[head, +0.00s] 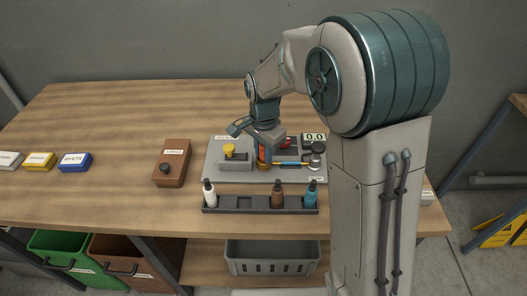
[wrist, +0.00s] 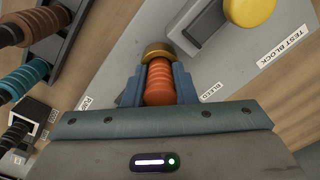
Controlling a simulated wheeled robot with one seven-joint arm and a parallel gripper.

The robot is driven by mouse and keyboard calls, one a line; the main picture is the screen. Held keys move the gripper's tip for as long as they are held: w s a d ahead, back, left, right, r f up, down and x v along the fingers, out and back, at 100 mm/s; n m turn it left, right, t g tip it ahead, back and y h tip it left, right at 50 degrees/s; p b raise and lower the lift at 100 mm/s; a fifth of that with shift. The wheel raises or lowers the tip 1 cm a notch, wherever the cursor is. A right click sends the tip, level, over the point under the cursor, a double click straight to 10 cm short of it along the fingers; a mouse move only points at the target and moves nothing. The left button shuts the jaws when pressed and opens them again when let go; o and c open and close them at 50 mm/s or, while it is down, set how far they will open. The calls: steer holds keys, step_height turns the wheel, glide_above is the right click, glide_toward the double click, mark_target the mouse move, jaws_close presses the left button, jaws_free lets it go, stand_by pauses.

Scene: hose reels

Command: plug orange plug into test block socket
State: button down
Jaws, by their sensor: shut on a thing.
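My gripper (head: 264,144) is over the grey plate on the bench, pointing down. In the wrist view its two blue-grey fingers are shut on the ribbed orange plug (wrist: 160,82), one on each side. The plug also shows below the gripper in the head view (head: 264,156). A brass-coloured round part (wrist: 157,52) is at the plug's far end; I cannot tell whether it belongs to the plug or the socket. The label TEST BLOCK (wrist: 284,46) is on the plate, near a grey block (wrist: 205,22) with a yellow knob (wrist: 250,8). No open socket hole is visible.
A 0.0 display (head: 314,137) and a dark knob (head: 317,147) are to the right. A brown box (head: 172,163) stands to the left.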

steer(key=shift+s+d+f, duration=0.1)
steer(key=shift+s+f, duration=0.15)
steer(key=shift+f, duration=0.35)
steer(key=c, duration=1.2)
jaws_free()
steer(key=shift+f, duration=0.1)
steer(key=r, duration=1.3)
steer(key=shift+w+r+p, duration=0.2)
steer(key=shift+w+p, duration=0.05)
steer(key=shift+p, duration=0.15)
steer(key=shift+s+r, duration=0.1)
steer(key=shift+r, duration=0.05)
steer(key=s+d+f+n+t, duration=0.1)
steer(key=s+d+n, duration=0.2)
steer(key=s, duration=0.3)
steer(key=s+d+f+n+t, duration=0.1)
steer(key=s+d+n, duration=0.2)
steer(key=s+d, duration=0.3)
steer(key=s+d+f+n, duration=0.1)
steer(key=s+d+n, duration=0.2)
steer(key=s, duration=0.3)
steer(key=shift+s+d+t, duration=0.4)
steer(key=shift+d, duration=0.4)
